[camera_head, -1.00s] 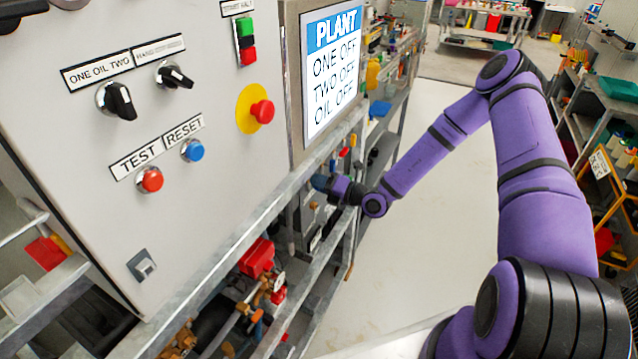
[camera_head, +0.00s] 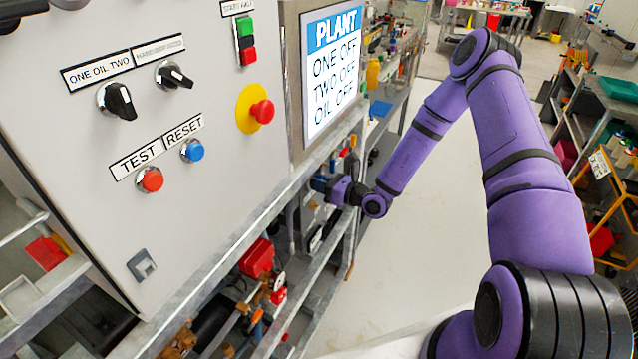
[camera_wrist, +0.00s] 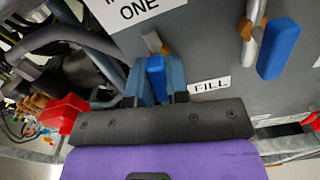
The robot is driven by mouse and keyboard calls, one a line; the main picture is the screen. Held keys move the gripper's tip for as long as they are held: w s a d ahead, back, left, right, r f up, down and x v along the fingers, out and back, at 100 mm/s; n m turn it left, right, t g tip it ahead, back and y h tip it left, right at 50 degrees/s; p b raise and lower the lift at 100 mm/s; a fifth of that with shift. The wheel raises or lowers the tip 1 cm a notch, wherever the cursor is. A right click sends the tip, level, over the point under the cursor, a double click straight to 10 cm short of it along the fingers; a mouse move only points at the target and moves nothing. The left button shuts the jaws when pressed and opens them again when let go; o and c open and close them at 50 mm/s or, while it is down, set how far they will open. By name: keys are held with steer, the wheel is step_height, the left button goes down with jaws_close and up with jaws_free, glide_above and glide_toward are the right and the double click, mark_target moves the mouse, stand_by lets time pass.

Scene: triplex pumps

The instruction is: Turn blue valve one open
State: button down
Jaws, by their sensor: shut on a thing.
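In the wrist view my gripper (camera_wrist: 157,82) is shut on a blue valve handle (camera_wrist: 156,68). The handle sits between the two blue-grey fingers, in front of a grey panel (camera_wrist: 205,52), below a label ending in ONE (camera_wrist: 140,8) and left of a FILL label (camera_wrist: 210,84). A brass-coloured stem shows just above the held handle. A second blue handle (camera_wrist: 279,48) hangs to the right, apart from my gripper. In the head view my gripper (camera_head: 322,185) is at the lower rack, below the display; the held handle cannot be made out there.
A grey control cabinet (camera_head: 60,110) with knobs and buttons fills the left. Its display (camera_head: 333,65) reads PLANT, ONE OFF, TWO OFF, OIL OFF. Metal rack rails (camera_head: 215,260) run close beside my gripper. A red part (camera_wrist: 62,112) is left of it.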

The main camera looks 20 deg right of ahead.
steer(key=shift+n, duration=1.1)
steer(key=shift+f, duration=0.1)
steer(key=c, duration=1.1)
jaws_free()
steer(key=v, duration=1.1)
steer(key=shift+a, duration=0.1)
